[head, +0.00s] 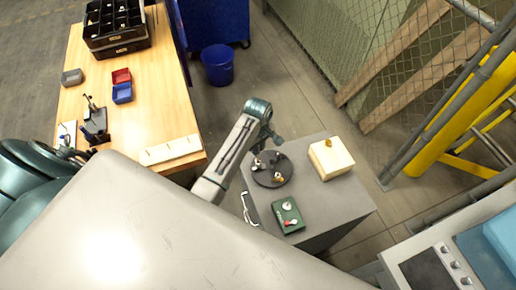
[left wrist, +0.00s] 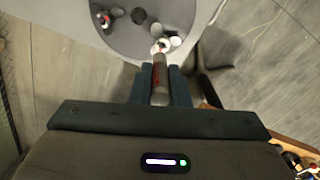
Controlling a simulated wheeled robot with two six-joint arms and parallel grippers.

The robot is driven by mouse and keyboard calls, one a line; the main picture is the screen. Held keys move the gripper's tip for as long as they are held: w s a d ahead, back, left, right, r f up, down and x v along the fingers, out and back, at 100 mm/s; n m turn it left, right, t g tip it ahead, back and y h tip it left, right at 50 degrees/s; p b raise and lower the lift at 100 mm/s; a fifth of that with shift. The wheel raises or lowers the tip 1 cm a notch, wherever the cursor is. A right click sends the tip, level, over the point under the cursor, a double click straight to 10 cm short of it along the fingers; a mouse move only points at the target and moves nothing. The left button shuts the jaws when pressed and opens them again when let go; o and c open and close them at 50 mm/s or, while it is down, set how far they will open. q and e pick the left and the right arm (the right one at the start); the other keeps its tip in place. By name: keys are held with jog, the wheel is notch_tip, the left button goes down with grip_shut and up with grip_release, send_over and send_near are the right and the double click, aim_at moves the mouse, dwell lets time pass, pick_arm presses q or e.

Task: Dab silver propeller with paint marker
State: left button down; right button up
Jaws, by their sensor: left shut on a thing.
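My left gripper (head: 276,141) reaches over the far edge of a dark round plate (head: 283,179) on the grey table. In the left wrist view its fingers (left wrist: 160,88) are shut on a slim grey and red paint marker (left wrist: 159,82), which points out over the plate. Several small pieces sit on the plate, dark, white and grey. A pale one (left wrist: 158,46) lies right at the marker's tip; I cannot tell whether they touch. A grey piece (left wrist: 176,41) is beside it. Which piece is the silver propeller is too small to tell. My right gripper is not in view.
On the grey table (head: 326,200) stand a green box (head: 287,219) with white and red parts and a cream block (head: 333,163) with a gold piece (head: 328,143) on top. A wooden bench (head: 150,100) with trays is at the left. A fence is at the right.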

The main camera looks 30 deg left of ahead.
pick_arm(q)
jog(key=shift+r, duration=1.9)
